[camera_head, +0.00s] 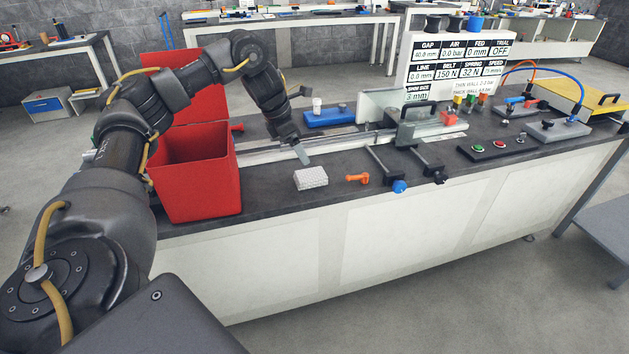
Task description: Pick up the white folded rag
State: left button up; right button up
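The white folded rag (311,179) is a small pale block with a speckled surface. It lies on the dark bench top (280,208) near the front edge, right of the red bin. The rag does not appear to be held. The gripper is seen from the side, so its opening does not show. My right gripper is not in view.
A red bin (196,180) stands left of the rag. An orange-handled tool (357,178) lies close to its right, followed by a clamp with a blue knob (399,186). A rail (270,155) runs behind the rag. The bench in front is clear.

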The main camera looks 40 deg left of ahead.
pick_arm(q)
jog(key=shift+s+f, duration=0.15)
jog(key=shift+f, duration=0.1)
send_over(312, 174)
jog(key=s+a, duration=0.2)
jog(key=f, duration=0.4)
jog(key=shift+d+f, duration=0.1)
jog(key=shift+d, duration=0.1)
jog(key=shift+d+f+p, duration=0.2)
jog(key=shift+f+p, duration=0.05)
jog(key=shift+p, duration=0.05)
jog(key=x, duration=0.3)
jog(key=shift+w+d+f+p, duration=0.15)
jog(key=shift+w+f+p, duration=0.15)
jog(key=shift+p, duration=0.05)
jog(key=shift+w+d+f, duration=0.1)
jog(key=shift+w+f, duration=0.05)
jog(key=shift+f, duration=0.3)
jog(key=shift+f, duration=0.15)
jog(key=c, duration=1.1)
jog(key=shift+o, duration=0.2)
